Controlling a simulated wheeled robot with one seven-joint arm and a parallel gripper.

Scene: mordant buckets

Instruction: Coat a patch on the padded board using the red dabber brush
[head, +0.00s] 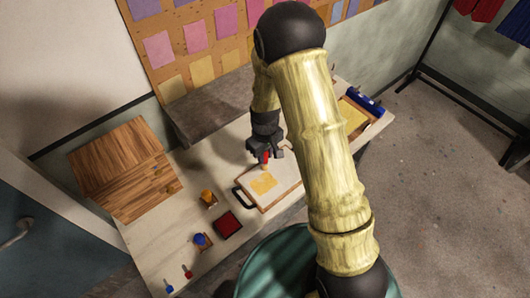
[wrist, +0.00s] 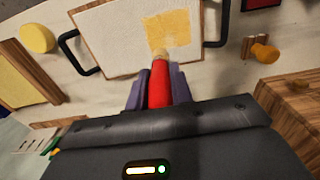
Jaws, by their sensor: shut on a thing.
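The padded board (head: 285,177) lies on the table, a pale pad in a wooden frame with dark handles. It also shows in the wrist view (wrist: 112,42). A yellow patch (wrist: 168,30) with uneven edges covers part of the pad, and shows in the head view (head: 263,183). My gripper (wrist: 159,92) is shut on the red handle of the dabber brush (wrist: 160,86). The brush's pale tip is at the patch's near edge; I cannot tell whether it touches. In the head view my gripper (head: 265,152) is over the board's far left part.
An orange-yellow knobbed piece (head: 208,196), a blue-knobbed piece (head: 201,240) and a dark red pad (head: 228,225) stand left of the board. A wooden case (head: 122,165) is at the far left. A blue roller (head: 366,102) lies at the table's right end.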

